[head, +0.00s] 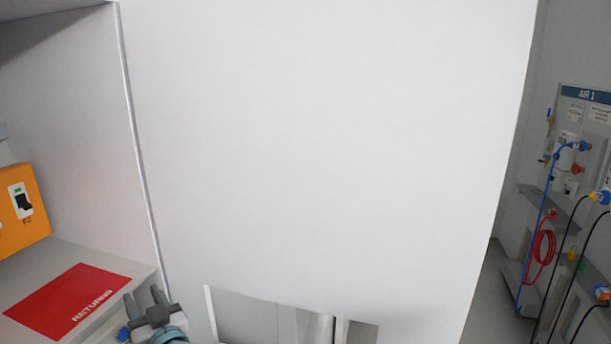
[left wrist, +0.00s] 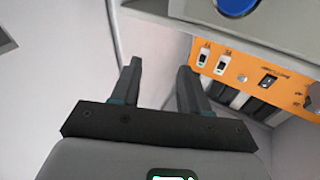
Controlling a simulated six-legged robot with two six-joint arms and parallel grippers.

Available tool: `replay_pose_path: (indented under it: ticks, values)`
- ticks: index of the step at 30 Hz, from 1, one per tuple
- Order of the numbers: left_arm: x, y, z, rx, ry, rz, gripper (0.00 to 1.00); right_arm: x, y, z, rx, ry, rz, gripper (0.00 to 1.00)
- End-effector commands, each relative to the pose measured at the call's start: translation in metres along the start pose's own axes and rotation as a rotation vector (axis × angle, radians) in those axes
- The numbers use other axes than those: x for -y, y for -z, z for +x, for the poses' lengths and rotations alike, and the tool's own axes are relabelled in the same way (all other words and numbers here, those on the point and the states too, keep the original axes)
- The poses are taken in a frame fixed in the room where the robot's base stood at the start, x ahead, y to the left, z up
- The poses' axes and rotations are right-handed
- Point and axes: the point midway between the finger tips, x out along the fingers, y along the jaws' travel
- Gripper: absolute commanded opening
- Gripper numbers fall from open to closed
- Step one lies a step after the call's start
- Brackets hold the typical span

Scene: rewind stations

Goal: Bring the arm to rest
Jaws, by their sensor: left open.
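My left gripper (head: 146,302) shows at the bottom left of the head view, beside the front edge of a shelf with a red mat. In the left wrist view its two dark fingers (left wrist: 158,85) stand apart with nothing between them. An orange panel box (left wrist: 255,75) with switches lies beyond the fingers at the right of that view, clear of them. The orange box (head: 22,210) also shows at the left edge of the head view. My right gripper is not in either view.
A red mat marked RETURNS (head: 68,300) lies on the shelf. A large white panel (head: 330,150) fills the middle. A blue round part (left wrist: 238,6) sits on a grey surface. At the right stands an AIR 1 station (head: 585,110) with hoses (head: 541,250).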

Motion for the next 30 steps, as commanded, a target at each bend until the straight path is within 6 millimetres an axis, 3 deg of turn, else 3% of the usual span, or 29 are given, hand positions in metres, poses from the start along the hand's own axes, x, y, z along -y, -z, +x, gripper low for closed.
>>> replay_pose_path:
  ticks: [5,8,12,15,18,22,25,30]
  values:
    - [-0.042,-0.085,-0.034,0.219,-0.267,-0.008,0.45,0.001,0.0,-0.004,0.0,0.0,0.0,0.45]
    - [-0.061,-0.15,-0.078,0.429,-0.443,-0.017,0.45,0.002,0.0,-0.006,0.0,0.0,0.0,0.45]
    - [-0.066,-0.231,-0.165,0.779,-0.642,-0.022,0.45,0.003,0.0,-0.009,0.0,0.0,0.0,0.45]
    - [-0.053,-0.275,-0.237,1.047,-0.742,-0.015,0.45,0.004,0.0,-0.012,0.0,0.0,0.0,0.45]
    - [-0.03,-0.301,-0.304,1.299,-0.804,0.003,0.45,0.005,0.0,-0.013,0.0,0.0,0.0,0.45]
    - [0.001,-0.314,-0.37,1.551,-0.84,0.035,0.45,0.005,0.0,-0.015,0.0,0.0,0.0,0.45]
    - [0.017,-0.316,-0.399,1.667,-0.847,0.055,0.45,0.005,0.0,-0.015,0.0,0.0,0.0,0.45]
    - [0.026,-0.315,-0.413,1.725,-0.851,0.067,0.45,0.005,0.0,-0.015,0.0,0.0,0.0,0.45]
